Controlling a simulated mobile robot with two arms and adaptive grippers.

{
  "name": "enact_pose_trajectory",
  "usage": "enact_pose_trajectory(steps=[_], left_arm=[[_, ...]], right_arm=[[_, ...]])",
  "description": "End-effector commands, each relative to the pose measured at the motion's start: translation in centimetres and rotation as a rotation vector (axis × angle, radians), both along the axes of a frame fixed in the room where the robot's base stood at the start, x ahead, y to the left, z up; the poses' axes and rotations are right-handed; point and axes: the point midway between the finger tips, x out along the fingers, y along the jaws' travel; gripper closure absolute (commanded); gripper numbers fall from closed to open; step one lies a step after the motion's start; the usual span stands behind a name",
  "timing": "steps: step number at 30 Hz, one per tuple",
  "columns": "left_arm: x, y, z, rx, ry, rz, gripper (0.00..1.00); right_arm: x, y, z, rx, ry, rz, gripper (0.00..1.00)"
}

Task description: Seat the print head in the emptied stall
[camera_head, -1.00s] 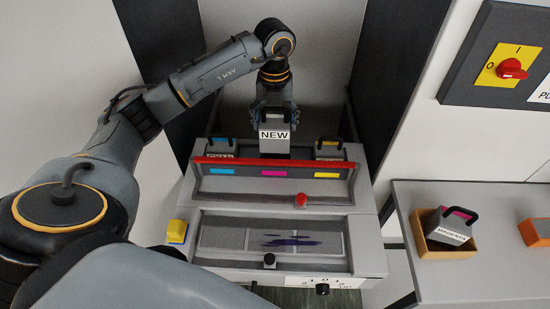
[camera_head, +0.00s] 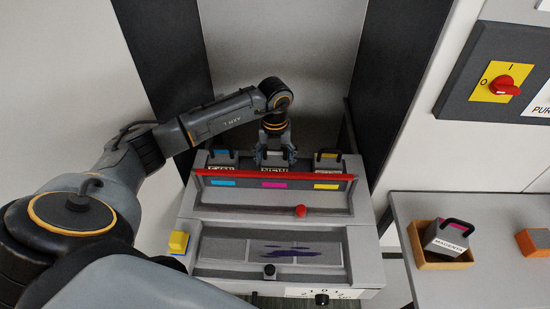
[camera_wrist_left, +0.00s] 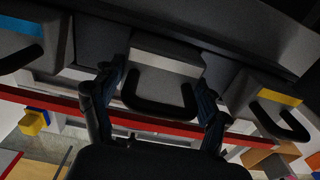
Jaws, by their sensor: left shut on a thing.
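The print head labelled NEW (camera_head: 275,169) is low in the middle stall of the carriage, above the magenta mark (camera_head: 274,184). My left gripper (camera_head: 274,158) is shut on it from above. In the left wrist view the print head (camera_wrist_left: 165,62) shows its dark handle between my fingers (camera_wrist_left: 155,105). A cyan-marked head (camera_head: 222,160) stands to its left and a yellow-marked head (camera_head: 328,161) to its right. The red bar (camera_head: 240,173) hides the lower part of the stalls, so I cannot tell whether the head touches bottom. My right gripper is not in view.
A head labelled MAGENTA (camera_head: 447,238) sits tilted in a tan tray (camera_head: 438,265) on the right-hand counter, beside an orange block (camera_head: 533,242). A yellow block (camera_head: 178,242) is at the machine's left. A red rotary switch (camera_head: 502,84) is on the wall.

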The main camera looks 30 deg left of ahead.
Motion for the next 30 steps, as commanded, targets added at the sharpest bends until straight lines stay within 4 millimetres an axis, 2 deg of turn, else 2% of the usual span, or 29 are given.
enact_pose_trajectory(steps=[1, 2, 4, 5, 14, 19, 23, 30], left_arm=[[0.0, 0.0, -0.3, 0.001, -0.001, 0.0, 0.69], [0.0, 0.0, -0.2, 0.0, 0.0, 0.0, 0.19], [0.0, 0.0, -0.2, 0.0, 0.0, 0.0, 0.05], [0.0, 0.0, -0.2, 0.001, 0.001, 0.001, 0.02], [0.0, 0.0, -0.1, 0.0, 0.0, 0.001, 0.02], [0.1, 0.0, 0.7, 0.001, -0.003, 0.0, 0.02], [0.1, 0.1, 2.8, 0.001, -0.006, 0.0, 0.02], [0.1, 0.1, 8.1, 0.001, -0.007, 0.0, 0.02]], right_arm=[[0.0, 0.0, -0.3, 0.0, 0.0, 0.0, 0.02], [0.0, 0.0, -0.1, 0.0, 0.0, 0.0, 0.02], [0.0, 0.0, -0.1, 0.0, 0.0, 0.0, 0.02], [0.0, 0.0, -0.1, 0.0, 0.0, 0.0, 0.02], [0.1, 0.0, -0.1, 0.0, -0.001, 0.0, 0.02], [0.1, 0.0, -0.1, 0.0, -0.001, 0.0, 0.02], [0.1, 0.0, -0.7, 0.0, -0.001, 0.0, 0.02], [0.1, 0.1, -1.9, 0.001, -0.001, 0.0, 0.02]])
